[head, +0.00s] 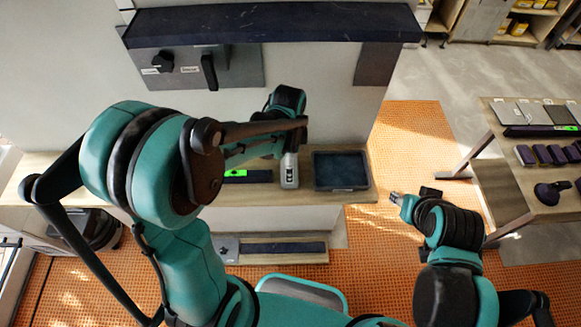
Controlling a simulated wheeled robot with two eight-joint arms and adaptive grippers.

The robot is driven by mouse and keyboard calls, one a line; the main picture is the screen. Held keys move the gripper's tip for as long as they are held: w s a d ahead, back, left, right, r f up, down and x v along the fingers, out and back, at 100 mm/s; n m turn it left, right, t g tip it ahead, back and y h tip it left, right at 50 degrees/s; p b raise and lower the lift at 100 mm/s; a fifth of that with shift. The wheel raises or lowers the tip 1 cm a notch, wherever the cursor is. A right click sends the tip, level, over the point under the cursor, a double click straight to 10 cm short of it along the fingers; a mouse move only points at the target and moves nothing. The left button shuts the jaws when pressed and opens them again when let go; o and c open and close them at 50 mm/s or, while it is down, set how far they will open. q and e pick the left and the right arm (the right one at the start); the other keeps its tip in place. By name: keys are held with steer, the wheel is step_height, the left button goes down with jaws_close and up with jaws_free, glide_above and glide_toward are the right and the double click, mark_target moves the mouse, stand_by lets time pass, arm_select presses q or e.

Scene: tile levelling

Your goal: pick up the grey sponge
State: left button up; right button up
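I cannot make out a grey sponge for certain in the head view. My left arm reaches over the low wooden ledge (372,190) at the wall. My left gripper (289,172) points down at the ledge, just left of a dark shallow tray (340,186). It is small and seen from above, so I cannot tell whether its fingers are open or shut, or whether anything is under it. My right gripper (395,198) is out over the orange floor, right of the ledge, away from any object. Its finger opening is too small to judge.
A level with a green window (236,174) lies on the ledge, partly behind my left arm. A dark shelf (270,22) juts from the wall above. A table at right (518,205) holds tiles, another level and several dark purple blocks (544,154). Orange floor (405,130) lies between.

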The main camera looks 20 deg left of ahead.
arm_select(q)
step_height(320, 180, down, 4)
steer(key=shift+w+f+b, duration=0.1)
steer(key=shift+f+b, duration=0.1)
steer(key=shift+b, duration=0.35)
steer(key=c, duration=0.7)
steer(key=shift+r, duration=0.55)
steer(key=r, duration=0.2)
steer(key=d+r+p, duration=0.1)
steer(key=r, duration=0.1)
steer(key=shift+p, duration=0.3)
steer(key=d+r+p, duration=0.1)
steer(key=d+r, duration=0.5)
steer(key=d, duration=0.4)
steer(key=shift+d, duration=0.35)
